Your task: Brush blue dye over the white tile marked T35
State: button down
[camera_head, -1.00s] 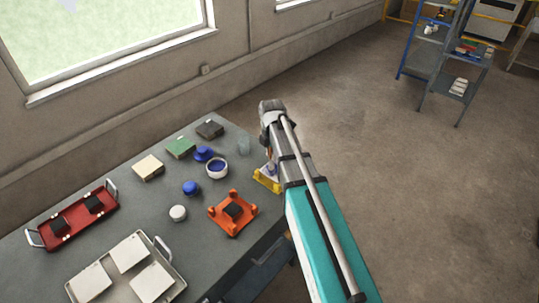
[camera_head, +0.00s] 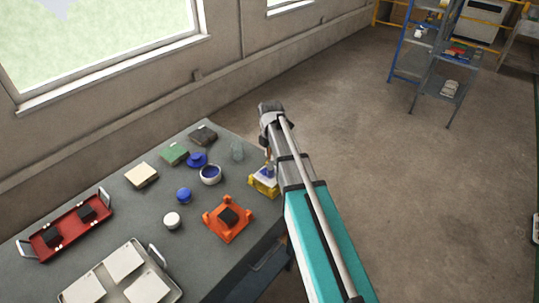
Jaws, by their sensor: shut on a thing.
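A yellow holder (camera_head: 255,187) stands at the table's right edge with a pale tile (camera_head: 259,176) on it. Blue shows on or just above the tile; I cannot tell whether it is dye on the tile or the brush tip. No T35 marking is readable. My gripper (camera_head: 268,157) points down over this holder, largely hidden by my arm. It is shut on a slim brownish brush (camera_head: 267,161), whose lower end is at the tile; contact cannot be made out. A white bowl (camera_head: 210,174) of blue dye stands left of the holder.
An orange fixture (camera_head: 212,226) with a black block stands near the holder. A blue lid-like piece (camera_head: 197,160), a clear cup (camera_head: 237,151), blue and white knobs, and several blocks lie around. A red tray (camera_head: 68,217) and a cream tray (camera_head: 171,292) of white tiles are at left.

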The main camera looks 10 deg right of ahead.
jog(key=w+d, duration=0.2)
jog(key=shift+w+d+r, duration=0.1)
jog(key=shift+d, duration=0.3)
dwell(0.5)
jog(key=shift+s+d, duration=0.85)
jog(key=shift+s, duration=0.25)
jog(key=shift+a, duration=0.1)
jog(key=shift+s+a, duration=1.2)
jog(key=shift+a, duration=0.25)
jog(key=shift+s+a, duration=0.6)
jog(key=shift+a, duration=0.2)
jog(key=shift+s+a, duration=0.55)
jog(key=shift+a, duration=0.2)
